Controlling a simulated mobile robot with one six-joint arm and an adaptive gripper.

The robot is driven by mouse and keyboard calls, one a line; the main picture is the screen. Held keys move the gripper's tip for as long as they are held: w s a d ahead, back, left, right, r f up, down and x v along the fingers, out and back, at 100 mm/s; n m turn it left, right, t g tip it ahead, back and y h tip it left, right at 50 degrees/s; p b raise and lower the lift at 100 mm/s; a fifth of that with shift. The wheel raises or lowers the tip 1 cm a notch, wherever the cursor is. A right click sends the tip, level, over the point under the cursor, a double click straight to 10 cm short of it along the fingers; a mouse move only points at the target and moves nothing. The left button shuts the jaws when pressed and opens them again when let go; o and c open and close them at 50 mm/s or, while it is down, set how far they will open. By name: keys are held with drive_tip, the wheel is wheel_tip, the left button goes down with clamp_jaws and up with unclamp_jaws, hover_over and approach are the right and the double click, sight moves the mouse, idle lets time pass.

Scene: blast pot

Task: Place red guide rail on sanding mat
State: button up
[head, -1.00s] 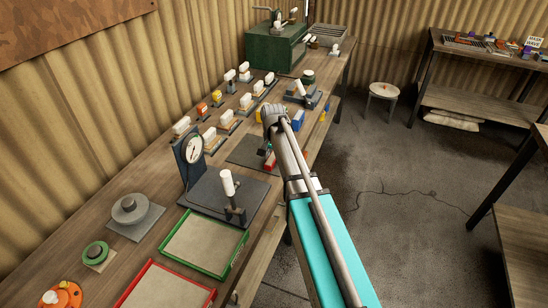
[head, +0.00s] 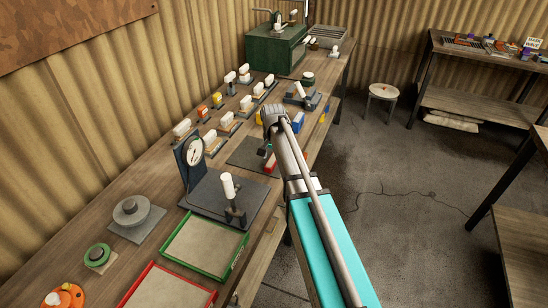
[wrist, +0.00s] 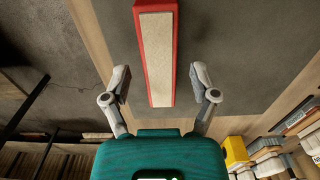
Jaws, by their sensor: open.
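The red guide rail (wrist: 155,55) has a pale beige strip along its upper face. In the head view a red part of the rail (head: 271,164) shows on the right side of the dark mat (head: 242,156), next to my arm. My gripper (wrist: 160,82) is open, with one finger on each side of the rail's near end and a gap on both sides. My arm hides most of the gripper in the head view.
A dial gauge (head: 194,152) and a dark plate with a white-handled clamp (head: 231,188) stand near the mat. A green tray (head: 167,256) and a red tray (head: 125,299) lie at the near end. Several white-topped blocks line the wall side.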

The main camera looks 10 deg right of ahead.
sight(273, 159)
wheel_tip(273, 159, up, 11)
drive_tip(key=p, duration=1)
drive_tip(key=shift+p, duration=0.3)
idle(0.4)
drive_tip(key=s+a+n, duration=0.2)
drive_tip(key=s+n, duration=0.5)
drive_tip(key=s, duration=1.6)
drive_tip(key=shift+a, duration=0.4)
